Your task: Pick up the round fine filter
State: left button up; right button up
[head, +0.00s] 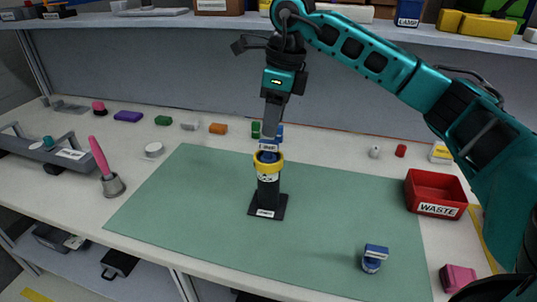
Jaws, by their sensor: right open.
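No label that I can read names the round fine filter. A dark cylinder (268,190) with a yellow ring (268,162) stands upright on a black square base (267,213) on the green mat (180,205). A blue part (267,156) shows inside the ring, and a small white label is just above it. My right gripper (269,143) points down right over the cylinder, its jaws open; its fingertips are partly hidden at the label and blue part. A low white round piece (154,149) lies left of the mat. My left gripper is not in view.
A red WASTE bin (436,193) stands at the right. A blue-and-white piece (373,258) stands on the mat's front right. A pink-handled brush (104,167) and a grey rack (50,148) are at the left. A shelf (160,20) runs along the back.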

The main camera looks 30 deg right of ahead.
aim_at(269, 142)
jog(key=f, duration=0.4)
jog(key=shift+w+a+f, duration=0.15)
jog(key=shift+a+f, duration=0.1)
jog(key=shift+a, duration=0.15)
grip_shut()
